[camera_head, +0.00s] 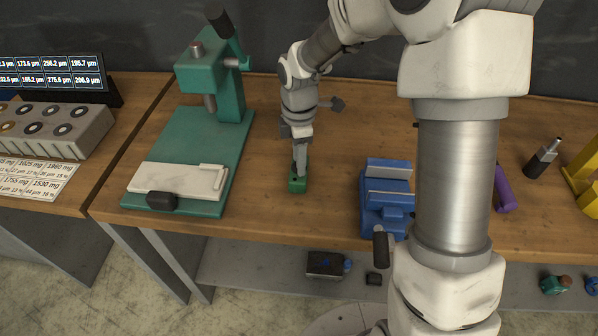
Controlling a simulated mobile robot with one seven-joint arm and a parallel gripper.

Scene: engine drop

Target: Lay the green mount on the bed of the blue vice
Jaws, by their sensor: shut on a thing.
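The green mount (298,186) is a small dark green block near the middle of the wooden bench, between the green press and the blue vice. My gripper (300,170) points down and is shut on the mount from above. I cannot tell whether the mount touches the bench top. The blue vice (372,220) stands to the right, near the bench's front edge. Its pale jaw faces show, and its dark handle hangs at the front. My arm passes in front of its right side and hides part of it.
A green press (238,150) with a pale plate (175,180) stands left of my gripper. A purple tool (504,190), a black cylinder (541,160) and a yellow part (584,175) are at the right. The bench between mount and vice is clear. Small items lie on the shelf below.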

